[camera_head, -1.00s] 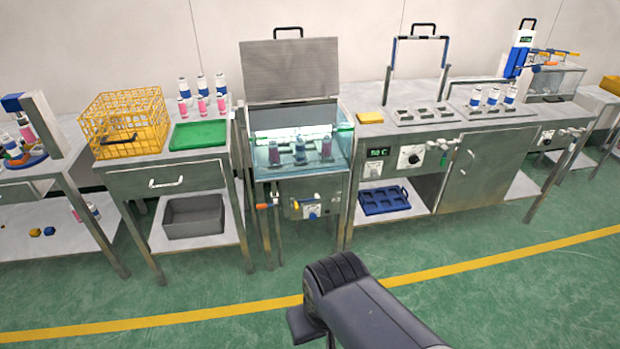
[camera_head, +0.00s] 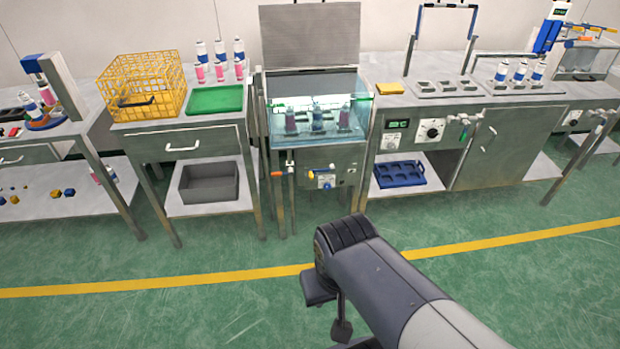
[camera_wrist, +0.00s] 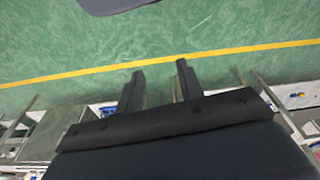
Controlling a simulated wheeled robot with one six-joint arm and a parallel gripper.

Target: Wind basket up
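The glass-walled water tank (camera_head: 350,134) stands in the middle station with its lid (camera_head: 310,38) raised. Several cans (camera_head: 316,116) stand in the lit tank on grey holders; how these join to a basket cannot be made out. An orange-red handle (camera_head: 276,174) and a blue-and-white control (camera_head: 325,180) are on the tank's front. A yellow wire basket (camera_head: 140,90) stands on the table to the left. In the wrist view my gripper (camera_wrist: 160,68) is open and empty, its two fingers apart over the green floor, away from the tank.
A green tray (camera_head: 215,100) and several cans are left of the tank. A grey bin (camera_head: 208,183) and a blue tray (camera_head: 398,174) sit on lower shelves. A heated bench with a dial (camera_head: 432,130) stands right. The floor in front, crossed by a yellow line (camera_head: 150,284), is clear.

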